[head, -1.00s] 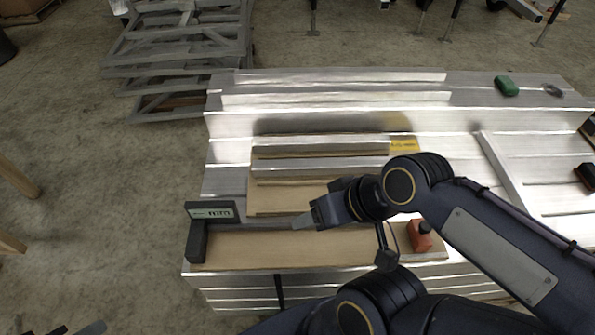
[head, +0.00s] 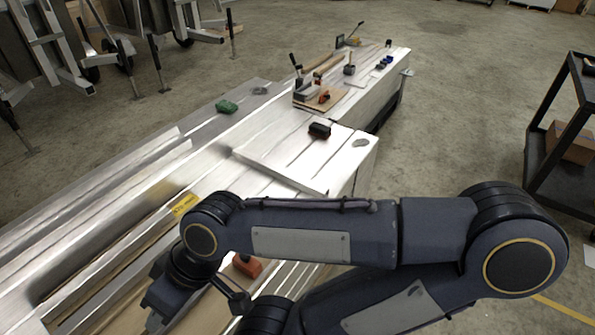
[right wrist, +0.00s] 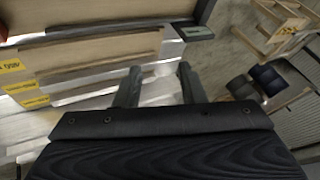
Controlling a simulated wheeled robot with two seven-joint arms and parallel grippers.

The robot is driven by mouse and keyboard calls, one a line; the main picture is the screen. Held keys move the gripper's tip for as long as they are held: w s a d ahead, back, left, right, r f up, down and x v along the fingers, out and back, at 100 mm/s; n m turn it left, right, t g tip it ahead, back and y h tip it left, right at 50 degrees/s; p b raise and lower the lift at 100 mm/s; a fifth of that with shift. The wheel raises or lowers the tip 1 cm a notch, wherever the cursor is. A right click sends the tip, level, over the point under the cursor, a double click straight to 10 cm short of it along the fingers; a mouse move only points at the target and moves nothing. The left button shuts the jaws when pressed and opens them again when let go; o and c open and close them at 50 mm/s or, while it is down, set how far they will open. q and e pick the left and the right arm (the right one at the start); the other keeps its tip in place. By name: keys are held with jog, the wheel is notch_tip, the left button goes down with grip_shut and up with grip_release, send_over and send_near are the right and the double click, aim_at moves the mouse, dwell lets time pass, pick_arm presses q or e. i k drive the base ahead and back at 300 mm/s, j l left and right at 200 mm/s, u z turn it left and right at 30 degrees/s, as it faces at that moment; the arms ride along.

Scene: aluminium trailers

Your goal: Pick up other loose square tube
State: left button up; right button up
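Silver square tubes (head: 112,256) lie side by side on a wooden board at the lower left of the head view, beside a yellow label (head: 185,205). The right wrist view shows silver strips that look like these tubes (right wrist: 85,96); it is hard to tell them from reflections. My right gripper (right wrist: 158,84) is open, its two fingers apart, with nothing clearly between them. In the head view my right gripper (head: 160,312) is at the lower left, above the board, and its arm hides part of the bench. My left gripper is not in view.
A red-orange block (head: 246,265) sits by my right arm. A black cart (head: 565,150) is at right, with open floor between.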

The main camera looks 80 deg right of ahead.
aim_at(317, 190)
jog(key=z, duration=2.4)
jog(key=u, duration=1.2)
jog(key=l+u, duration=1.15)
jog(key=k+l+u, duration=0.1)
jog(key=l+u, duration=0.3)
jog(key=k+l+u, duration=0.1)
jog(key=l, duration=0.35)
jog(key=k+l, duration=0.35)
jog(key=k+l+u, duration=0.15)
jog(key=l, duration=0.4)
jog(key=k+l, duration=0.3)
jog(key=l+u, duration=0.05)
jog(key=l, duration=0.05)
